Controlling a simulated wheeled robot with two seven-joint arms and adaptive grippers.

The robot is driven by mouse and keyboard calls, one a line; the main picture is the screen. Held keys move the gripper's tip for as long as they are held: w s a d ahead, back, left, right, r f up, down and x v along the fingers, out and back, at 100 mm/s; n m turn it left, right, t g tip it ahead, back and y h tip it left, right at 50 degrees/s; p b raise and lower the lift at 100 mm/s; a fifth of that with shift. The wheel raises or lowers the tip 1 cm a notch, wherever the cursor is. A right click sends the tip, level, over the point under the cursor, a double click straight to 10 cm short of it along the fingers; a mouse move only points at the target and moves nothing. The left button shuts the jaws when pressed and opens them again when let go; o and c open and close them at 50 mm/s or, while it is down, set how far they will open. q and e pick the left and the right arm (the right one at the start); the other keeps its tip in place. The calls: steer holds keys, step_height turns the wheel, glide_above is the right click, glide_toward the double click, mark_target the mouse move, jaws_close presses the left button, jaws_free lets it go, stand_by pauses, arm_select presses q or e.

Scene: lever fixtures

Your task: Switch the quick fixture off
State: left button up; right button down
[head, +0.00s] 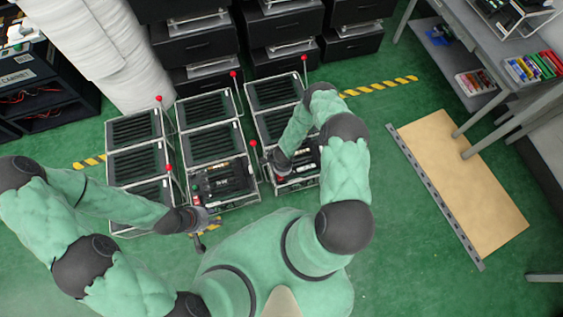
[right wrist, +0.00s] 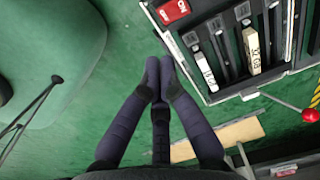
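Several metal-framed fixtures with dark slotted tops stand in rows on the floor in the head view. Red-knobbed levers rise beside them, such as the lever knobs (head: 158,98), (head: 233,73), (head: 304,58) and (head: 253,143). I cannot tell which one is the quick fixture. My left gripper (head: 207,220) is at the near edge of the left and middle rows; its fingers are too small to read. My right gripper (right wrist: 160,62) has its fingertips together, nothing visible between them, beside a fixture (right wrist: 235,50) with a red ON label (right wrist: 174,11). A red lever knob (right wrist: 311,114) is to its right.
Black drawer units (head: 200,45) stand behind the fixtures. A grey workbench (head: 500,45) with colourful items is at the upper right. A tan board (head: 455,175) lies on the green floor. A dark shelf unit (head: 45,85) is at the left.

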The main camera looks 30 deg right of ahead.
steer(key=shift+s+a+r+p, duration=0.1)
steer(key=shift+s+r+p, duration=0.15)
steer(key=shift+r, duration=0.6)
steer(key=shift+s+a+r+p, duration=0.1)
steer(key=shift+s+r+p, duration=0.15)
steer(key=shift+r, duration=0.55)
steer(key=shift+w, duration=0.1)
steer(key=s+a+r+n+y, duration=0.1)
steer(key=s+a+r+n, duration=0.2)
steer(key=a+r+n, duration=0.2)
steer(key=s+a+r+n+y, duration=0.1)
steer(key=s+a+r+n, duration=0.2)
steer(key=r, duration=0.7)
steer(key=s+a+r+n+y, duration=0.2)
steer(key=s+a+r+n, duration=0.1)
steer(key=a+r+n, duration=0.3)
step_height(320, 180, up, 2)
steer(key=n, duration=0.4)
steer(key=shift+s+a+r, duration=0.2)
steer(key=shift+a, duration=0.2)
steer(key=shift+d, duration=0.15)
